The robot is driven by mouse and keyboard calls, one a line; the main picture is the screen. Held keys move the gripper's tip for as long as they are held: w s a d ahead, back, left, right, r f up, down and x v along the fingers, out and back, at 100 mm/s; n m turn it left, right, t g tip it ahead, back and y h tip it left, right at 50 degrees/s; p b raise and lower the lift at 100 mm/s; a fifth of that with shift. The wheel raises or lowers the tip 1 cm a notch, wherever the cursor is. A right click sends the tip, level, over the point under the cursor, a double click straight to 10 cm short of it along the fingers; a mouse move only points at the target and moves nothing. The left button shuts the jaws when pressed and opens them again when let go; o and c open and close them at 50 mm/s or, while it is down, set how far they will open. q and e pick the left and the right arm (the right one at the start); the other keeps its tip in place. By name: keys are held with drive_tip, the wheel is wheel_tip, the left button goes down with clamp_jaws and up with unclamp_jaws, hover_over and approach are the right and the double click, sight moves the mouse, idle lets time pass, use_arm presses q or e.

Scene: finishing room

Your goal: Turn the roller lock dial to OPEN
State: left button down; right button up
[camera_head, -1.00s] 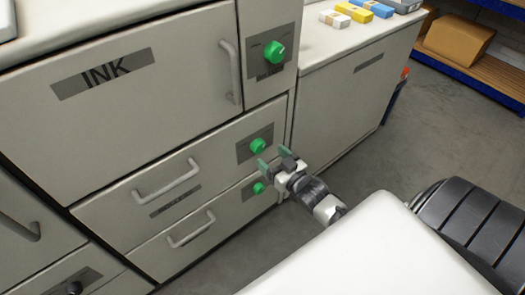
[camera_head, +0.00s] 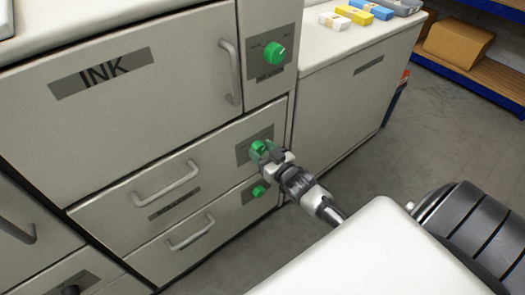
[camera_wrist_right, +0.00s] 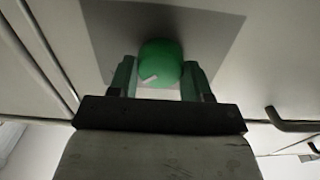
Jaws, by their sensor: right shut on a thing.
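Three green dials sit on grey plates at the right side of the cabinet. The upper dial (camera_head: 275,53) has a label under it that I cannot read surely. My right gripper (camera_head: 267,153) is at the middle dial (camera_head: 259,146), on the upper drawer. In the right wrist view the gripper (camera_wrist_right: 160,82) is shut on this dial (camera_wrist_right: 159,58), one finger on each side. A small white mark shows on the dial face. The lower dial (camera_head: 258,191) is just below the gripper. Which dial is the roller lock cannot be read. My left gripper is not in view.
Drawer handles (camera_head: 165,184) and (camera_head: 192,234) stick out left of the dials. A tall door handle (camera_head: 231,72) is above, beside the INK label (camera_head: 102,74). A counter with small boxes (camera_head: 353,14) stands to the right. The floor (camera_head: 385,165) there is clear.

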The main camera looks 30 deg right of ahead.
drive_tip(key=n+p, duration=0.2)
drive_tip(key=n, duration=0.4)
drive_tip(key=shift+a+p, duration=0.15)
drive_tip(key=shift+p, duration=0.15)
drive_tip(key=n, duration=0.3)
drive_tip(key=shift+f, duration=0.1)
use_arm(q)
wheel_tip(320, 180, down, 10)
use_arm(e)
drive_tip(key=n, duration=0.2)
drive_tip(key=shift+f+n, duration=0.1)
drive_tip(key=shift+n, duration=0.2)
drive_tip(key=n, duration=0.2)
drive_tip(key=shift+a+f+n, duration=0.1)
drive_tip(key=shift+n, duration=0.3)
drive_tip(key=n+b, duration=0.1)
drive_tip(key=n, duration=0.2)
use_arm(q)
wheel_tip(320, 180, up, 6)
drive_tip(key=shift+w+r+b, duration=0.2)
drive_tip(key=shift+b, duration=0.1)
use_arm(e)
drive_tip(key=shift+n, duration=1.4)
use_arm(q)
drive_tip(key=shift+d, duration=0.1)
